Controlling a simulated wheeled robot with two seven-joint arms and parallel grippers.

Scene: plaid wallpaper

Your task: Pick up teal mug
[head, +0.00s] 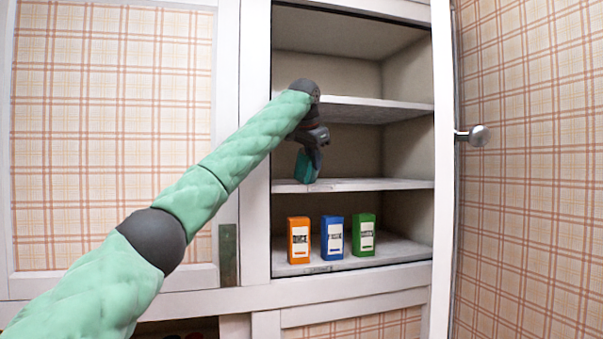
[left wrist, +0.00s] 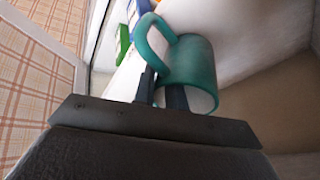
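The teal mug (head: 305,167) is at the middle shelf of the open cupboard, just below my left gripper (head: 313,150). In the head view it looks slightly tilted and partly covered by the gripper. In the left wrist view the mug (left wrist: 200,62) shows its handle at the upper left and its rim toward me. The two dark fingers of my left gripper (left wrist: 161,90) are at its near side, one by the handle and one at the rim. Whether they clamp the mug is unclear. My right gripper is not in view.
The middle shelf (head: 390,184) is otherwise bare where visible. On the shelf below stand an orange box (head: 299,240), a blue box (head: 333,237) and a green box (head: 364,235). An upper shelf (head: 385,104) lies above the gripper. The open door with a knob (head: 478,135) is at right.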

